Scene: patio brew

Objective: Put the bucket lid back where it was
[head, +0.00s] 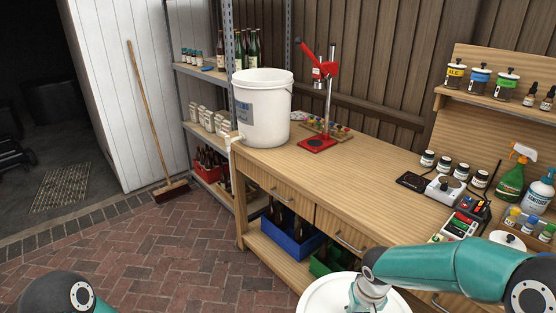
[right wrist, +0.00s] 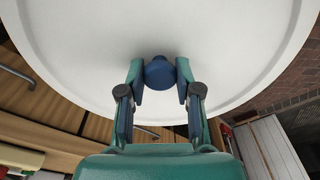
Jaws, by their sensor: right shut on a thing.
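The white bucket (head: 262,118) stands upright at the left end of the wooden workbench in the head view, its top without a lid. The round white lid (head: 318,294) is low at the front of the head view, in front of the bench and apart from the bucket. In the right wrist view the lid (right wrist: 225,50) fills most of the picture. My right gripper (right wrist: 160,75) is shut on the lid's blue knob (right wrist: 159,72). In the head view my right gripper (head: 366,296) is partly hidden by my arm. My left gripper is out of the picture.
A red bottle capper (head: 318,145) stands right of the bucket on the workbench (head: 345,168). Small jars, a scale (head: 443,189) and spray bottles (head: 511,178) crowd the bench's right end. A shelf rack (head: 202,130) stands behind the bucket at left.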

